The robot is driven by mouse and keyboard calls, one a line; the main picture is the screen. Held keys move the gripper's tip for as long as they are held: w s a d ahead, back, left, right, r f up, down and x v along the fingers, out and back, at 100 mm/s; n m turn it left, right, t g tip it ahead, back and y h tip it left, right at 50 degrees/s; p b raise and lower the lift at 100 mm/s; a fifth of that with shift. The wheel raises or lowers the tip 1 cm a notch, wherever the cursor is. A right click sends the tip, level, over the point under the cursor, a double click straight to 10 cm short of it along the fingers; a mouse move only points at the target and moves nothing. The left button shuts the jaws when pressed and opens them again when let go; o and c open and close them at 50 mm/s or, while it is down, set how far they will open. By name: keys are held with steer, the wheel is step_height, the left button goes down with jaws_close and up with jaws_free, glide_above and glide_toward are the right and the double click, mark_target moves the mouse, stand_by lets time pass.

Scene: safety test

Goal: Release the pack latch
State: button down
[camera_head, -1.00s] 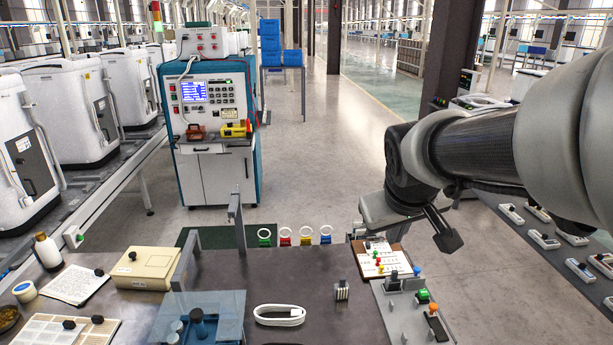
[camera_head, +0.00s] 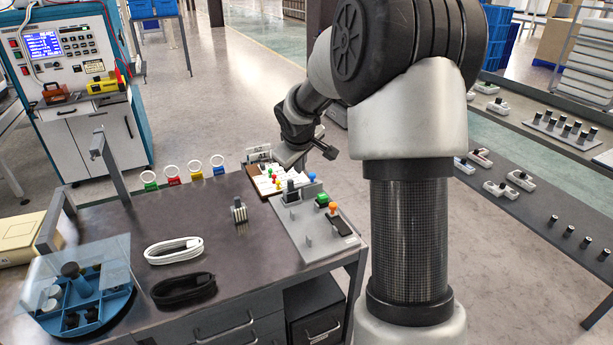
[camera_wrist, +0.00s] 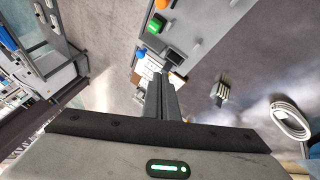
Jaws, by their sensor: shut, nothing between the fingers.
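A grey panel (camera_head: 308,240) lies at the table's right end. It carries a dark block (camera_head: 291,192), a green button (camera_head: 322,199), an orange knob (camera_head: 333,207) and a small blue knob (camera_head: 312,176). I cannot tell which part is the pack latch. In the wrist view the panel (camera_wrist: 205,22) shows at the top, with the green button (camera_wrist: 154,23), the blue knob (camera_wrist: 141,53) and the dark block (camera_wrist: 173,59). My gripper (camera_head: 328,150) is shut and empty, apart from the panel, beyond its far end. Its closed fingers (camera_wrist: 163,90) also show in the wrist view.
A clipboard (camera_head: 262,186) with small coloured pieces lies beside the panel. A striped block (camera_head: 239,212), a white cable (camera_head: 174,251), a black cable (camera_head: 183,290) and a blue tray (camera_head: 105,312) under a clear cover are on the table. Coloured ring holders line the back edge.

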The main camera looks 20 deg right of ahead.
steer(key=w+d+f+b, duration=0.2)
steer(key=w+d+f, duration=0.3)
steer(key=w+f, duration=0.2)
steer(key=shift+d+f+b, duration=0.3)
steer(key=shift+f+b, duration=0.1)
steer(key=shift+f, duration=0.6)
steer(key=d+p, duration=0.2)
steer(key=d, duration=0.1)
steer(key=shift+w+d, duration=0.1)
steer(key=shift+d, duration=0.1)
